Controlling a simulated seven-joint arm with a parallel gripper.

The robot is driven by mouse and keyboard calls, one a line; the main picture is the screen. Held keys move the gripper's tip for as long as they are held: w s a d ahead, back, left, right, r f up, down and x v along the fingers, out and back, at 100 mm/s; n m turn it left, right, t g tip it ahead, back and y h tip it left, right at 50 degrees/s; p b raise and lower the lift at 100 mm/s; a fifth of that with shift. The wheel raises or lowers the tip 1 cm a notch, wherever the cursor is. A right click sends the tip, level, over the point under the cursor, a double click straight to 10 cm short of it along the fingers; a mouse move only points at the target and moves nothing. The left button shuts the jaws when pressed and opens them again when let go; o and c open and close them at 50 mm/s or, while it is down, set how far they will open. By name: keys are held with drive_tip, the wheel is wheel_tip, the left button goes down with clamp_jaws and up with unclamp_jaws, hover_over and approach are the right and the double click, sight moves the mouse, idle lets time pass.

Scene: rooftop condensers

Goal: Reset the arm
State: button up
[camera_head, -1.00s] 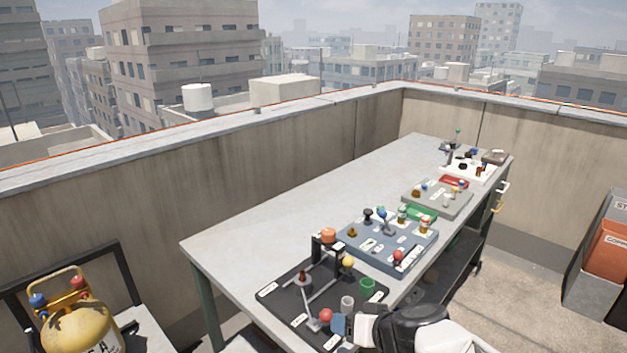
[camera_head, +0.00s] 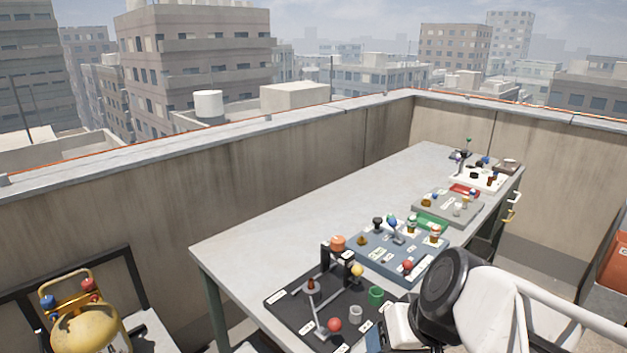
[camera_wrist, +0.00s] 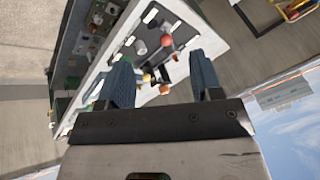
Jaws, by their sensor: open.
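My gripper (camera_wrist: 162,72) is open, its two blue fingers apart with nothing held between them. In the head view one blue finger of my gripper (camera_head: 374,338) shows at the near right edge of the black board (camera_head: 290,312), and my white and black arm covers that corner. The black board carries a red ball (camera_head: 334,324), a yellow ball (camera_head: 357,270), a green cup (camera_head: 376,295), a grey cup (camera_head: 355,313) and an orange piece (camera_head: 338,242). In the wrist view the black board (camera_wrist: 190,20) lies beyond the fingers, turned over in the picture.
The long grey table (camera_head: 290,225) has a clear back strip. A blue board (camera_head: 378,258), a grey board (camera_head: 440,207) and a white board (camera_head: 470,180) stand farther along it. A wall (camera_head: 240,190) runs behind. A yellow gas cylinder (camera_head: 88,330) stands at lower left.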

drive_tip(key=s+d+r+m+g+h, duration=0.1)
drive_tip(key=s+d+r+h, duration=0.2)
drive_tip(key=d, duration=0.3)
drive_tip(key=shift+r+m+h, duration=0.3)
drive_tip(key=shift+r+h, duration=0.3)
idle(0.9)
